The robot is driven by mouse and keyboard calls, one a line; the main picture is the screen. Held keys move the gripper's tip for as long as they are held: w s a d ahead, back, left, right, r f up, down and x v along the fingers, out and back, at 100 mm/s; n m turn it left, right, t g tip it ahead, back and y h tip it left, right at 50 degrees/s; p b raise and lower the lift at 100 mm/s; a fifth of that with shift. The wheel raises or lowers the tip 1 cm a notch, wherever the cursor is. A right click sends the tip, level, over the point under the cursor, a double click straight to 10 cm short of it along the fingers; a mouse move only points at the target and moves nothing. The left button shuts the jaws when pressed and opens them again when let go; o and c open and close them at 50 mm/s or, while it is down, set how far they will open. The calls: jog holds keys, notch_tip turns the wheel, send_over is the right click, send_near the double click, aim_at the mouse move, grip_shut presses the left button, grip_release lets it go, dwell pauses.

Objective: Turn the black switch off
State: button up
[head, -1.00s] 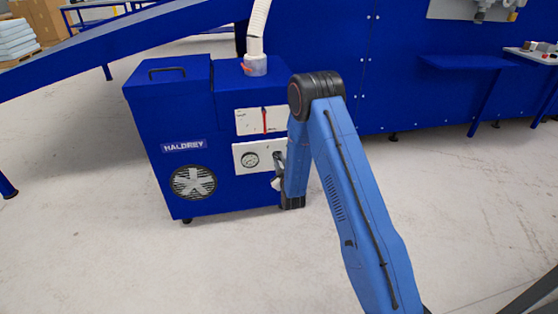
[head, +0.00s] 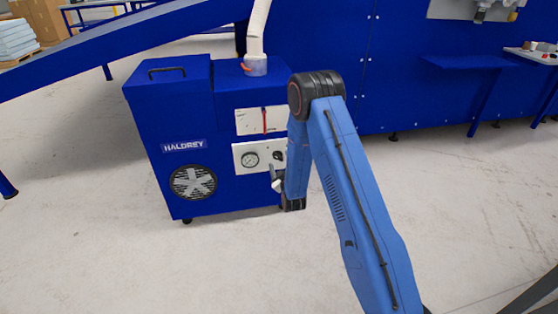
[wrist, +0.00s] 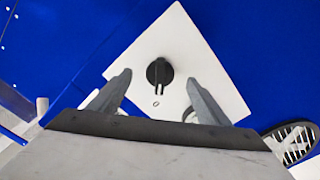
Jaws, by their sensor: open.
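The black switch (wrist: 159,72) is a round knob with a raised grip on a white panel (wrist: 195,40) of the blue machine. In the wrist view it lies ahead of my gripper (wrist: 158,85), between the two grey fingers. The fingers are open and apart from the knob on both sides. A small round mark sits on the panel just below the knob. In the head view the switch (head: 277,156) shows as a small dark spot right of the gauge, and my gripper (head: 276,178) is just below it, partly hidden by my blue arm.
The floor in front is clear.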

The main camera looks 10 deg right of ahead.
jog(key=shift+s, duration=3)
jog(key=shift+r, duration=0.1)
notch_tip(320, 180, up, 12)
jog(key=s+d+m+g, duration=0.1)
jog(key=m+g, duration=0.1)
jog(key=g, duration=0.1)
jog(key=s+d+r+m+g, duration=0.2)
jog(key=s+r+g, duration=0.1)
jog(key=s+r, duration=0.75)
jog(key=s+d+r+m+g, duration=0.1)
jog(key=s+r+g, duration=0.1)
jog(key=s, duration=1.2)
jog(key=s+d+r+m+g, duration=0.1)
jog(key=s+r+g, duration=0.1)
jog(key=s, duration=1.2)
jog(key=s+d+r+m+g, duration=0.2)
jog(key=s+r+g, duration=0.1)
jog(key=s, duration=1.1)
jog(key=shift+r, duration=0.5)
jog(key=shift+c, duration=0.6)
